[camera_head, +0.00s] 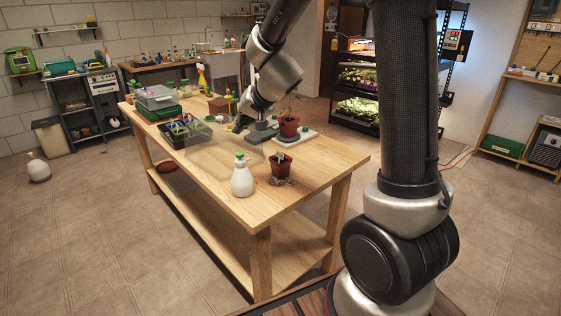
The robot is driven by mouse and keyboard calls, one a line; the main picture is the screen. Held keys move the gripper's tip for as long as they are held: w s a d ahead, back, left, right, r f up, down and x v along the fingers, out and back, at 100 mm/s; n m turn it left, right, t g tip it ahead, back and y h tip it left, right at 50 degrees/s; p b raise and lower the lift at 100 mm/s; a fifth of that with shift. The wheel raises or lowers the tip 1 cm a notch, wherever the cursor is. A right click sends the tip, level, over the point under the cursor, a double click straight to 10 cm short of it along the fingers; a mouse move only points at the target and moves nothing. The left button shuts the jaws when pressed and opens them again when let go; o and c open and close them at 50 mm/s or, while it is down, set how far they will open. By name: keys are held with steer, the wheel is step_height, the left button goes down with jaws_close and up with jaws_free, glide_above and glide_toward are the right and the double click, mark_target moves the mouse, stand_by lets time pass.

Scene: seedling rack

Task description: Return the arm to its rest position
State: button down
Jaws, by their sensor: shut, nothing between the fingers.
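My arm rises at the right of the head view, bends over out of the top of the picture and comes down over the wooden workbench (318,170). My gripper (238,127) hangs low over the bench's middle, left of a potted seedling (289,126). It is small and dark here; its fingers look shut and I see nothing held. The seedling's red pot stands on a pale flat scale-like plate (296,138). A second red pot (281,165) with spilled soil around it stands nearer the front, and a white bottle with a green cap (242,178) stands to its left.
A black tray of small pots (187,133), a clear lid (215,155), a green box (160,113) and a yellow spray bottle (202,80) crowd the bench's left and far parts. The bench's right end is clear. A lit seedling rack (358,78) stands behind.

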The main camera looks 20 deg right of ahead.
stand_by(0.6)
steer(key=s+f+n+g, duration=0.2)
steer(key=s+g, duration=0.2)
steer(key=s, duration=0.7)
steer(key=s+d+r+h, duration=0.1)
steer(key=s+d+r, duration=0.2)
steer(key=s, duration=0.4)
steer(key=s+d+r+n+h, duration=0.1)
steer(key=s+d+r, duration=0.2)
steer(key=s+d, duration=0.3)
steer(key=s+d+r+n+h, duration=0.1)
steer(key=s+d+r, duration=0.2)
steer(key=s, duration=0.7)
steer(key=shift+s+d+h, duration=0.2)
steer(key=shift+d+h, duration=0.2)
steer(key=shift+d, duration=0.55)
